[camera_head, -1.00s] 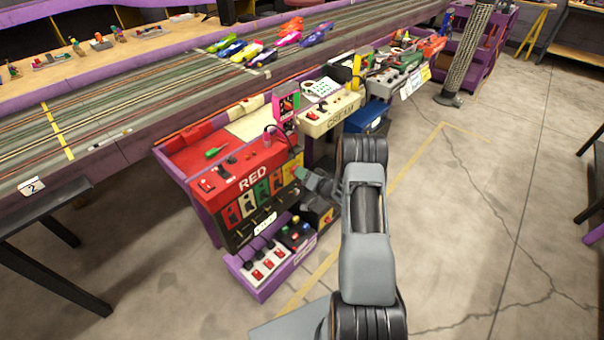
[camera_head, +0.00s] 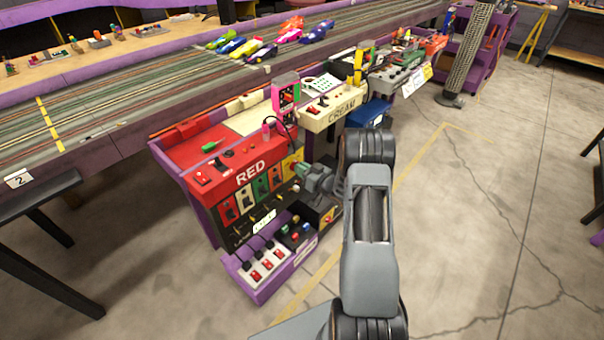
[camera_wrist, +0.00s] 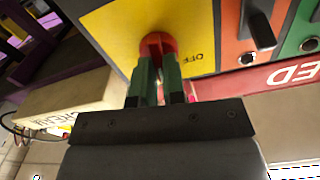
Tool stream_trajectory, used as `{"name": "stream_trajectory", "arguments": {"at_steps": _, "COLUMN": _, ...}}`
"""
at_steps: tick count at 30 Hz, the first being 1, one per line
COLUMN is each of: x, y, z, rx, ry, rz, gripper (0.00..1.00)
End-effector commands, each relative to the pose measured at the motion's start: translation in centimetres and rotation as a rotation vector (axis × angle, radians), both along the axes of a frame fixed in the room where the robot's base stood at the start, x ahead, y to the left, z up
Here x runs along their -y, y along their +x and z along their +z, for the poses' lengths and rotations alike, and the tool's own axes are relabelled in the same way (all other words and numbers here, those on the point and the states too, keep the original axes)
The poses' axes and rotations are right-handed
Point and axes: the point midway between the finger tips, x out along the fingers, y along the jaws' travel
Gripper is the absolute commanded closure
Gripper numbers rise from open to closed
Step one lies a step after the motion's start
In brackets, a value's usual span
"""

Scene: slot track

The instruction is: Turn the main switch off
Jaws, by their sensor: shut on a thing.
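The main switch is a red rotary knob (camera_wrist: 157,44) on a yellow plate (camera_wrist: 110,30), seen close up in the wrist view. The word OFF is printed on the plate beside the knob. My gripper (camera_wrist: 157,60) has its two green fingers shut on the red knob, covering part of it. In the head view my gripper (camera_head: 299,169) reaches the right end of the red control panel (camera_head: 245,178), at the yellow plate (camera_head: 292,160). The knob itself is hidden there.
Orange and green plates with black levers (camera_wrist: 262,30) sit right beside the yellow one in the wrist view. A cream control box (camera_head: 335,112) stands behind the red panel. A purple lower box (camera_head: 262,290) with switches juts out below. Open floor lies to the right.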

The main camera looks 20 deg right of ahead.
Motion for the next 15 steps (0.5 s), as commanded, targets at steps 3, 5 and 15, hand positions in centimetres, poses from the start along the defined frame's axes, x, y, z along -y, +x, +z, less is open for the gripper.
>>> {"name": "stream_trajectory", "arguments": {"at_steps": 3, "x": -0.05, "y": -0.01, "z": -0.4, "rx": 0.047, "ry": -0.1, "rz": 0.0, "gripper": 1.0}}
{"name": "stream_trajectory", "arguments": {"at_steps": 5, "x": -0.09, "y": -0.03, "z": -0.38, "rx": 0.072, "ry": -0.152, "rz": 0.0, "gripper": 1.0}}
{"name": "stream_trajectory", "arguments": {"at_steps": 15, "x": -0.27, "y": -0.1, "z": -0.45, "rx": 0.206, "ry": -0.445, "rz": -0.001, "gripper": 1.0}}
